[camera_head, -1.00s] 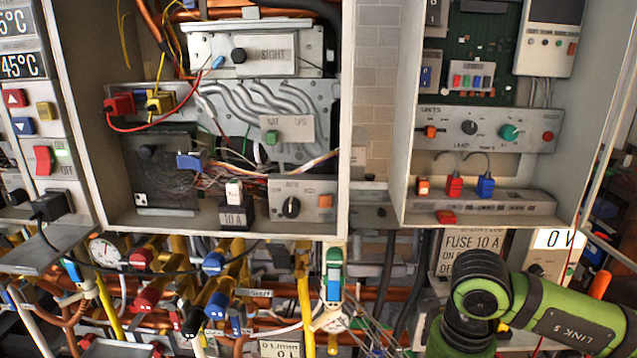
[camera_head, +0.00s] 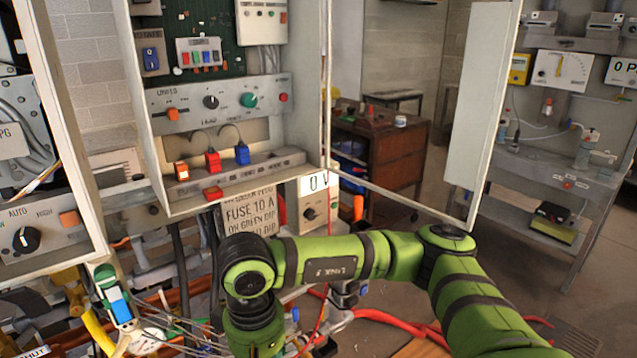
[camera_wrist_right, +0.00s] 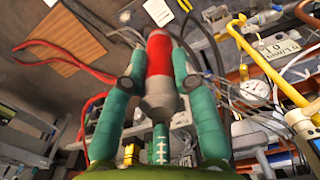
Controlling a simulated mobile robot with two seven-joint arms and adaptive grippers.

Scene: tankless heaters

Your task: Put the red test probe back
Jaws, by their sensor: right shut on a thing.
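In the right wrist view, my right gripper (camera_wrist_right: 158,72) has its two teal fingers closed on either side of the red test probe (camera_wrist_right: 158,52), a thick red body with a grey collar. The head view shows my green right arm below the cabinet, but its fingers are out of frame. The test meter (camera_head: 312,196) reads 0 V and hangs at the cabinet's lower right. A thin red lead (camera_head: 327,240) runs down past it. An orange upright piece (camera_head: 358,207) stands just right of the meter; I cannot tell what it is. My left gripper is out of view.
The open cabinet (camera_head: 155,190) and its door (camera_head: 482,110) stand above my right arm. Pipes and valves crowd the lower left. A brown workbench (camera_head: 380,150) stands behind, and a steel bench (camera_head: 560,170) stands at the right. Thick red hoses (camera_head: 400,322) lie below the arm.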

